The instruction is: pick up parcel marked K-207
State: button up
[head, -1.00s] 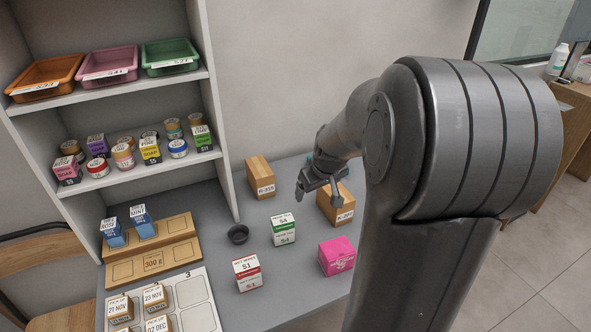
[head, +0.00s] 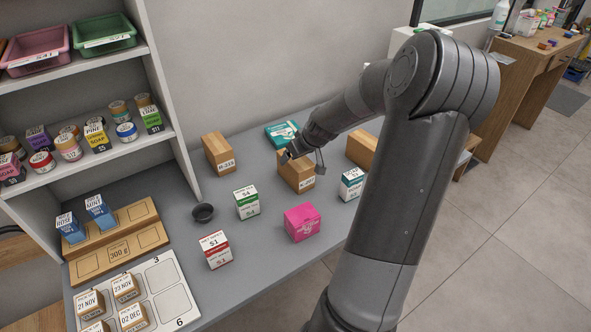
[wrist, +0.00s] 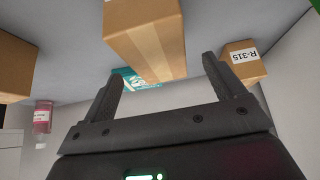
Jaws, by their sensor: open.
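A brown cardboard parcel (head: 294,172) stands on the grey counter below my gripper in the head view. Its small white label appears to read K-207, though it is hard to read. My gripper (head: 303,162) is open and empty at the parcel's upper part, with a finger toward either side in the picture. In the wrist view, the parcel (wrist: 146,38) shows ahead between the open fingers (wrist: 163,80), its label hidden. I cannot tell whether the fingers touch it.
A parcel marked R-315 (head: 218,153) stands to the left; another parcel (head: 362,149) is partly behind my arm. A teal box (head: 282,134) lies behind. A pink box (head: 302,222), a white-green box (head: 247,202) and a white-teal box (head: 351,184) stand in front.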

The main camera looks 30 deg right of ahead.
jog(key=shift+x, duration=2.95)
jog(key=shift+s+f, duration=0.1)
jog(key=shift+s, duration=0.05)
jog(key=shift+c, duration=0.4)
jog(key=c, duration=1.2)
